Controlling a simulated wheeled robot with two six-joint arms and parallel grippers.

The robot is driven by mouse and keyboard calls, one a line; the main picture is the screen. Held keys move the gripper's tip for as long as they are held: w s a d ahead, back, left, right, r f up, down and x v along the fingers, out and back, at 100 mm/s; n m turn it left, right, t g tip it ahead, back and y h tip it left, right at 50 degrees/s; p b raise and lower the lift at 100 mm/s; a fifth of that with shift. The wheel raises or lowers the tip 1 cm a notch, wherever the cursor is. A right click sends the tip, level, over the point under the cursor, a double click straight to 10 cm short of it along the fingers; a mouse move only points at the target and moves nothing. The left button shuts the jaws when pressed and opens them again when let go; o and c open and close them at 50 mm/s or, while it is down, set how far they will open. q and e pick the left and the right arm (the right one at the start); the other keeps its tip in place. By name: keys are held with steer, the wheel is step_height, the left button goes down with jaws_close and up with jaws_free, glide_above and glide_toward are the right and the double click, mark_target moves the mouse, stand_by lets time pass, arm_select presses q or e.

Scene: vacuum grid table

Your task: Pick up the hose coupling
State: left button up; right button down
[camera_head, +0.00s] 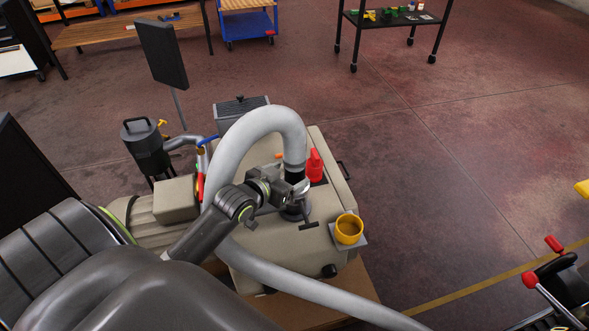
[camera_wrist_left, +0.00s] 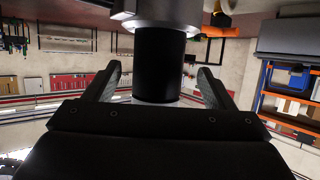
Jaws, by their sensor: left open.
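The hose coupling is a black cylinder (camera_head: 296,176) at the end of the thick grey hose (camera_head: 256,124), which arches over the beige machine (camera_head: 318,255). My left gripper (camera_head: 290,190) is at the coupling, partly hiding it in the head view. In the left wrist view the black coupling (camera_wrist_left: 160,65) stands between the two fingers of the left gripper (camera_wrist_left: 160,82). The fingers are open, with a gap visible on each side of the coupling. My right gripper is not in view.
A red fitting (camera_head: 316,165) stands close to the right of the coupling. A yellow cup (camera_head: 348,230) sits on a small plate at the machine's right edge. A second stretch of grey hose (camera_head: 310,290) runs low in front.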

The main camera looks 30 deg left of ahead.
mark_target(295, 173)
arm_select(q)
steer(key=x, duration=0.3)
steer(key=shift+w+d+f, duration=0.1)
steer(key=shift+w, duration=0.05)
steer(key=c, duration=1.4)
